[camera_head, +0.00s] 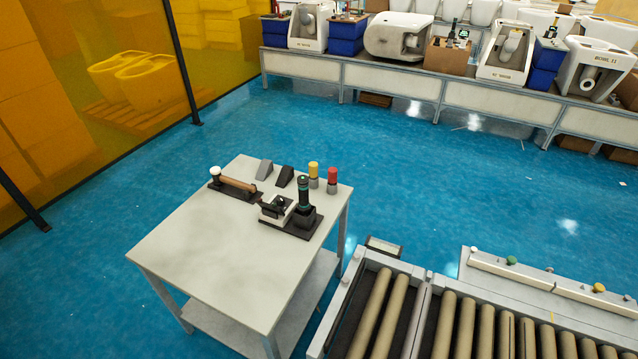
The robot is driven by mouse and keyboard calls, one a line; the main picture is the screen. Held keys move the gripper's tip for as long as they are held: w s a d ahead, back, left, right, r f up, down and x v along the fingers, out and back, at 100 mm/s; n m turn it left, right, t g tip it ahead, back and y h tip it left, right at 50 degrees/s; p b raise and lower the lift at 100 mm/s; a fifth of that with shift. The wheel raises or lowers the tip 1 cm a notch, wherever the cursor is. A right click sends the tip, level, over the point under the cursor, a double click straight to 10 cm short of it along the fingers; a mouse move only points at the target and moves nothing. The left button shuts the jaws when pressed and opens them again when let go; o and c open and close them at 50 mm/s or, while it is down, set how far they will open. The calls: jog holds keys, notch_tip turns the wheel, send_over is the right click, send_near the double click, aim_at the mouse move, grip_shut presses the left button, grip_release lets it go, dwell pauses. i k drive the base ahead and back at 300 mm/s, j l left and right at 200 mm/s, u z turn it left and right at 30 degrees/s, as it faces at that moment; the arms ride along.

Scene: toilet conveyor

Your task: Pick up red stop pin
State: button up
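The red stop pin (332,179) stands upright near the back right corner of the grey table (215,255). It has a red top on a grey metal base. A similar pin with a yellow top (313,174) stands close to its left, with a small gap between them. My gripper is not in view.
Also on the table are a dark handheld device in a stand (303,205), a roller on a tray (237,185) and two wedges (264,169). A roller conveyor (425,285) stands at the lower right. The table's front half is bare. Blue floor lies open behind.

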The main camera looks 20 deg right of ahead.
aim_at(332, 170)
jog(key=i+j+z, duration=0.1)
jog(key=j, duration=0.35)
jog(key=i+j+z, duration=0.1)
jog(key=j, duration=0.3)
jog(key=i+j+z, duration=0.1)
jog(key=i+j, duration=0.15)
jog(key=j, duration=0.2)
jog(key=i+j+z, duration=0.1)
jog(key=j, duration=0.4)
jog(key=i+j+z, duration=0.1)
jog(key=j, duration=0.35)
jog(key=i+j+z, duration=0.1)
jog(key=i+j, duration=0.3)
jog(key=i+j+z, duration=0.1)
jog(key=i+j, duration=0.25)
jog(key=i+j+z, duration=0.1)
jog(key=i+j, duration=0.25)
jog(key=j, duration=0.2)
jog(key=i+j+z, duration=0.1)
jog(key=i+j, duration=0.25)
jog(key=j, duration=0.15)
